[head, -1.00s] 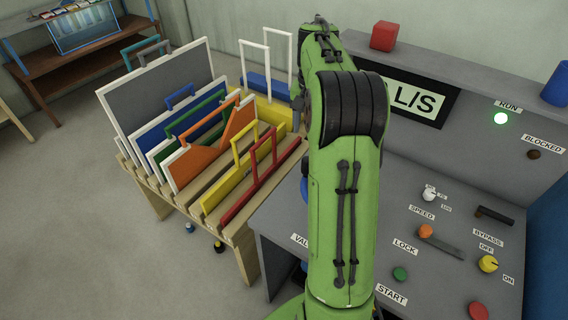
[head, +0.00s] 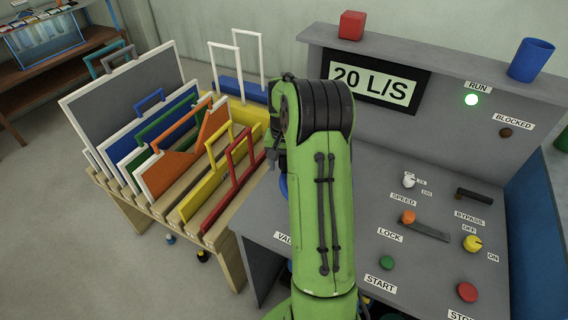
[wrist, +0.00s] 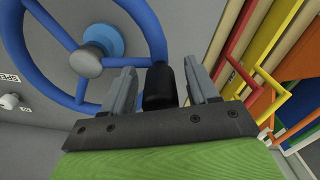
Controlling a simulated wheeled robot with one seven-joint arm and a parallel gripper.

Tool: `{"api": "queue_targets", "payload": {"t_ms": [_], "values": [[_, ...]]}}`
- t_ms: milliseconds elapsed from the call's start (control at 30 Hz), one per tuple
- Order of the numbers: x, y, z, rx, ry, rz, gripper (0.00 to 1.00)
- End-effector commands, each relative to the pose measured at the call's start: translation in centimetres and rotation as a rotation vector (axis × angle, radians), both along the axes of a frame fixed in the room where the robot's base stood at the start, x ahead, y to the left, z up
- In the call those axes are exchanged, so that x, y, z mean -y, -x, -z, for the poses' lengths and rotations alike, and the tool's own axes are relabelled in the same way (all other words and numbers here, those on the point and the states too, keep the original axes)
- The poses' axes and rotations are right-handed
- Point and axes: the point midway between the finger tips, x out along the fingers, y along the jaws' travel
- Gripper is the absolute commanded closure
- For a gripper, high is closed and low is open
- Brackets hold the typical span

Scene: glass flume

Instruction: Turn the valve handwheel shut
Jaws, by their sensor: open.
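The blue valve handwheel (wrist: 157,32), with a blue rim, spokes and a grey hub cap, fills the upper left of the wrist view. In the head view only a sliver of blue (head: 283,186) shows beside my arm, which hides the rest. My gripper (wrist: 160,68) is open at the wheel's rim. A dark, rounded knob (wrist: 160,88) stands between its two grey fingers, with gaps on both sides. I cannot tell whether either finger touches the rim.
SPEED, LOCK, BYPASS and START controls crowd the console right of my arm. A wooden rack (head: 187,230) of coloured framed panels stands close on the left.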

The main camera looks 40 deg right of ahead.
Motion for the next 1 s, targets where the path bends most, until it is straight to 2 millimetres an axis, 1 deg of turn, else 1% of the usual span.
{"api": "queue_targets", "payload": {"t_ms": [100, 167, 400, 500, 767, 1000], "values": [[-0.01, 0.01, -0.06, 0.0, 0.0, 0.0, 0.41], [-0.01, 0.01, -0.07, 0.0, 0.0, 0.0, 0.5], [-0.01, 0.01, -0.09, 0.0, 0.0, 0.0, 0.87], [-0.01, 0.01, -0.1, 0.0, 0.0, 0.0, 1.0], [-0.06, 0.02, -0.12, 0.0, 0.0, -0.005, 1.0], [-0.61, 0.43, -0.14, -0.001, 0.001, -0.073, 1.0]]}}
